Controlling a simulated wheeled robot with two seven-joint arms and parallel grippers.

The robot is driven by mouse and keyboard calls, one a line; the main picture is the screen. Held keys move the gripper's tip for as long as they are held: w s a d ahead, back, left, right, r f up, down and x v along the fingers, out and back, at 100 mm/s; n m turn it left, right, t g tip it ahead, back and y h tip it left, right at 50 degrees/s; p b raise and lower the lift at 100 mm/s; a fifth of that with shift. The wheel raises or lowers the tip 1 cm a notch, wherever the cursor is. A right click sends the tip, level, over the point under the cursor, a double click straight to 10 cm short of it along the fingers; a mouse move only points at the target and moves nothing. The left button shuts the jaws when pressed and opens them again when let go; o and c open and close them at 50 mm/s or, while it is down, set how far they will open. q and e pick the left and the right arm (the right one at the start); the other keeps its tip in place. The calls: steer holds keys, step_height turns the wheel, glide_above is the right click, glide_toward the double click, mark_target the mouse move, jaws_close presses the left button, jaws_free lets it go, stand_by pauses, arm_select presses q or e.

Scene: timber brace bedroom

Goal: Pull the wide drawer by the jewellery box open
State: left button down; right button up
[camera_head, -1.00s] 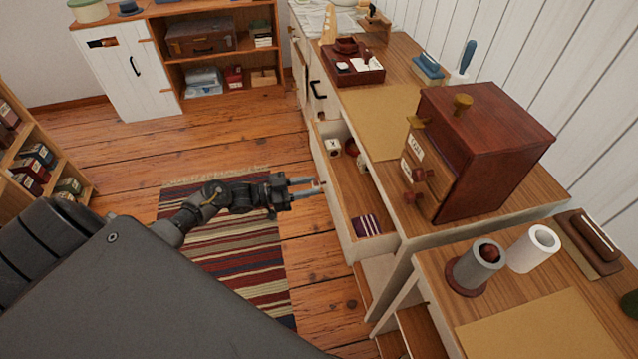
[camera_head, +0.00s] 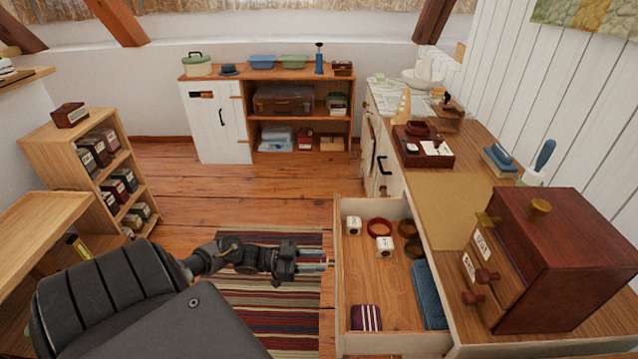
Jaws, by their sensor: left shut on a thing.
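The wide wooden drawer (camera_head: 389,292) stands well out from the long cabinet, on its left side below the brown jewellery box (camera_head: 575,265). My right gripper is not in view.
A striped rug (camera_head: 275,313) lies under my left arm. The wooden floor (camera_head: 235,195) beyond it is clear. A shelf of small boxes (camera_head: 75,155) stands at left, and a low cabinet (camera_head: 220,130) at the back. A dark tray (camera_head: 422,152) sits on the long cabinet.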

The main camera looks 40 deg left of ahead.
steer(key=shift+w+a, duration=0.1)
arm_select(q)
steer(key=c, duration=1)
jaws_free()
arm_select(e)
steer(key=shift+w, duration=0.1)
arm_select(q)
steer(key=b+v, duration=0.1)
steer(key=v, duration=0.9)
steer(key=shift+s+a+b, duration=0.2)
steer(key=shift+a+b, duration=0.1)
steer(key=shift+a, duration=0.05)
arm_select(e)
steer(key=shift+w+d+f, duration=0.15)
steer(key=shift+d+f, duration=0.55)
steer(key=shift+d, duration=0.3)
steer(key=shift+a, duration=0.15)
